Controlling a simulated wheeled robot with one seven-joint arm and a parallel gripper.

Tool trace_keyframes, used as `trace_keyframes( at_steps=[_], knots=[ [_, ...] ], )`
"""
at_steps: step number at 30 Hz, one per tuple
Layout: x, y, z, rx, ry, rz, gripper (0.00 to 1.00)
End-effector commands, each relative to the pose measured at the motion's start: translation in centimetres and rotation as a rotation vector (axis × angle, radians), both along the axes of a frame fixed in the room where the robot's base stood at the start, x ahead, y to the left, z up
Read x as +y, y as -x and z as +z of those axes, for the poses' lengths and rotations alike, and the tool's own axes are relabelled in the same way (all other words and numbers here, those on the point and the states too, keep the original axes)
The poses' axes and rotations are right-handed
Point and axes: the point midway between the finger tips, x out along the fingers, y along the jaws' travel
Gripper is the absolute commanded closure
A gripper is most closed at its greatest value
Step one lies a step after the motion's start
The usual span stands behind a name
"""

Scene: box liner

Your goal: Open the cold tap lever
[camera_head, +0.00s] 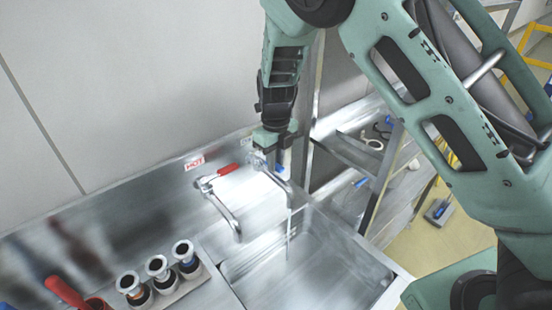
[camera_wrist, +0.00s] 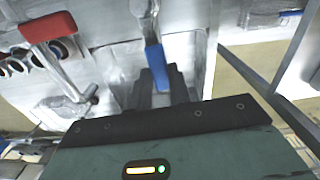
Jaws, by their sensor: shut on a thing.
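The cold tap (camera_head: 273,174) stands at the back of the steel sink. Its blue lever (camera_wrist: 155,60) shows in the wrist view, and a bit of blue (camera_head: 280,169) shows in the head view. My gripper (camera_wrist: 161,88) is shut on the end of the blue lever, with a dark finger on each side. In the head view my gripper (camera_head: 273,143) is over the tap from behind and hides most of the lever. A thin pale streak that looks like running water (camera_head: 288,235) drops from the spout into the basin.
The hot tap (camera_head: 222,207) with a red lever (camera_head: 229,169) and a HOT label (camera_head: 194,163) is to the left. The sink basin (camera_head: 320,283) looks empty. Several metal-topped containers (camera_head: 157,266) stand at the lower left. A metal shelf rack (camera_head: 350,150) is to the right.

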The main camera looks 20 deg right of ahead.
Motion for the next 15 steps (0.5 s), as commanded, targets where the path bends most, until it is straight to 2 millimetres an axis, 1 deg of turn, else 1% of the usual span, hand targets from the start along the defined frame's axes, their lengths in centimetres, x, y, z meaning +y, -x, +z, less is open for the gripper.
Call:
trace_keyframes(
  at_steps=[1,2,3,4,12,15],
  knots=[
    [0.05,-0.17,0.18,-0.006,-0.002,0.000,1.00],
    [0.05,-0.17,0.18,-0.006,-0.002,0.001,0.78],
    [0.05,-0.17,0.17,-0.006,-0.002,0.001,0.67],
    [0.04,-0.16,0.16,-0.005,-0.001,0.001,0.58],
    [0.04,-0.07,0.09,-0.002,0.000,0.001,0.58],
    [0.04,-0.11,0.44,-0.004,-0.001,0.002,0.58]
  ],
)
